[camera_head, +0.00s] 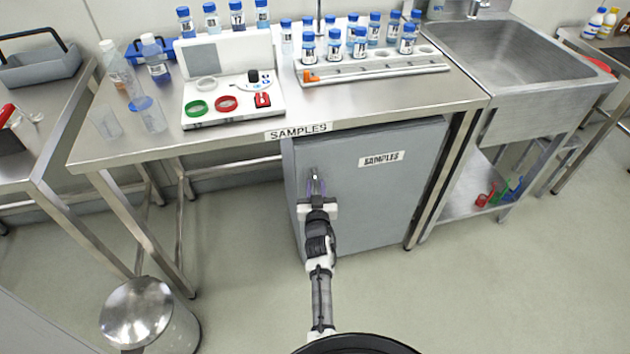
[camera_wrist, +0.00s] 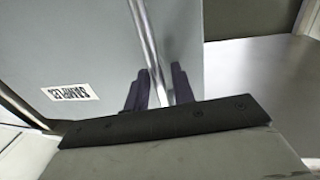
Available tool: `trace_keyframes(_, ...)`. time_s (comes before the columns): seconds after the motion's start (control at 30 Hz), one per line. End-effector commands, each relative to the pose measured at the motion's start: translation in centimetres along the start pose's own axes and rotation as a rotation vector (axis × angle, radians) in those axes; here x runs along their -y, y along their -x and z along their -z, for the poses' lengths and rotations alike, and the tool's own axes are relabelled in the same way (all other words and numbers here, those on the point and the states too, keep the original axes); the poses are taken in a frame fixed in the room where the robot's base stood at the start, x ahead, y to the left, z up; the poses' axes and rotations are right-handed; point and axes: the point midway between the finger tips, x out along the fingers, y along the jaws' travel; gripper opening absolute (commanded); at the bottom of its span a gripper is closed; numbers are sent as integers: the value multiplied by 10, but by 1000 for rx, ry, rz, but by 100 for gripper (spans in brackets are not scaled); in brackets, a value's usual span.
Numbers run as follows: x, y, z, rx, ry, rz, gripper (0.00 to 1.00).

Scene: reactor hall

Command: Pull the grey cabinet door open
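The grey cabinet (camera_head: 375,205) stands under the steel table, its door front (camera_head: 365,190) marked with a SAMPLES label. The door also fills the upper left of the wrist view (camera_wrist: 90,45). It looks closed; I cannot tell whether there is a small gap. An upright metal bar handle (camera_wrist: 148,45) is near the door's left edge in the head view. My gripper (camera_head: 316,187) is at the handle. In the wrist view its dark fingers (camera_wrist: 160,88) sit on both sides of the bar, close against it. The contact itself is partly hidden.
The steel table (camera_head: 150,150) above holds a sample rack (camera_head: 375,68), bottles and a white tray. A metal bin (camera_head: 140,315) stands on the floor at lower left. A sink unit (camera_head: 510,65) is at the right. Floor in front of the cabinet is clear around my arm.

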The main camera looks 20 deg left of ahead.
Motion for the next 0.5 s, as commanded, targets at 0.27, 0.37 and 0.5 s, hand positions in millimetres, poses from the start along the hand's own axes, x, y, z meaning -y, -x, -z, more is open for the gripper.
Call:
trace_keyframes(0.27, 0, 0, 0, 0, 0, 0, 25)
trace_keyframes(0.37, 0, 0, 0, 0, 0, 0, 13)
trace_keyframes(0.5, 0, 0, 0, 0, 0, 0, 0)
